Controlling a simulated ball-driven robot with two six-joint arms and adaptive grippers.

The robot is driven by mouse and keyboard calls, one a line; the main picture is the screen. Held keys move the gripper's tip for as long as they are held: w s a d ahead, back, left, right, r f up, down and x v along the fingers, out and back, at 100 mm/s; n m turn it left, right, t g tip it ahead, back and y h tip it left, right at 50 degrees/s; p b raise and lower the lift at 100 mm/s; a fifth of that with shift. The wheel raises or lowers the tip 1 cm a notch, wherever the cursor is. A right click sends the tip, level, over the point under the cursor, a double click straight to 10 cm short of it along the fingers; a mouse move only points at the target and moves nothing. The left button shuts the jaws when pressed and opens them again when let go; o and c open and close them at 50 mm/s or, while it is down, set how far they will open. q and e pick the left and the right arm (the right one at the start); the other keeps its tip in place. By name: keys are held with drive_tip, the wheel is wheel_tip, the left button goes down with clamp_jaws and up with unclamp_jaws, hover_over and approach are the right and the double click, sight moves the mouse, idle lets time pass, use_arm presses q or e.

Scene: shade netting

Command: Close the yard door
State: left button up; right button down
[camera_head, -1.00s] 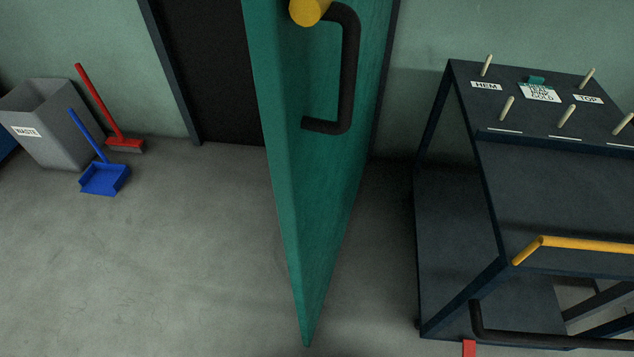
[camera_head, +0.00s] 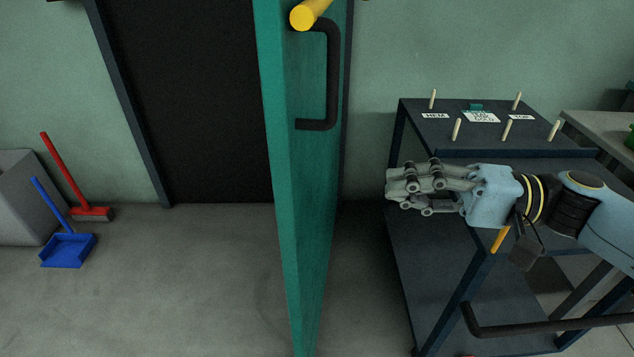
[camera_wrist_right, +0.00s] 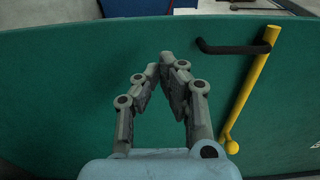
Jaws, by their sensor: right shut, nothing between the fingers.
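The teal yard door (camera_head: 312,220) stands open, nearly edge-on in the head view, to the right of the dark doorway (camera_head: 185,100). A black pull handle (camera_head: 332,80) is on its right face, with a yellow bar (camera_head: 308,14) at the top of the view. My right gripper (camera_head: 390,187) is shut and empty, right of the door and apart from it, in front of the cart. In the right wrist view its fingers (camera_wrist_right: 167,58) point toward the green door face (camera_wrist_right: 60,90), with the yellow bar (camera_wrist_right: 250,90) to their right. My left gripper is not in view.
A dark cart (camera_head: 420,250) with pegs and labels on top stands close on the right, behind my right arm. A red broom (camera_head: 70,180), a blue dustpan (camera_head: 68,249) and a grey bin (camera_head: 20,195) stand at left. The floor left of the door is clear.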

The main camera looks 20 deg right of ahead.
sight(296, 178)
drive_tip(key=p+x, duration=0.1)
drive_tip(key=x, duration=0.9)
drive_tip(key=shift+w+a, duration=0.1)
drive_tip(key=shift+a, duration=0.15)
drive_tip(key=shift+w+a, duration=0.15)
drive_tip(key=shift+a, duration=0.1)
drive_tip(key=shift+a, duration=0.1)
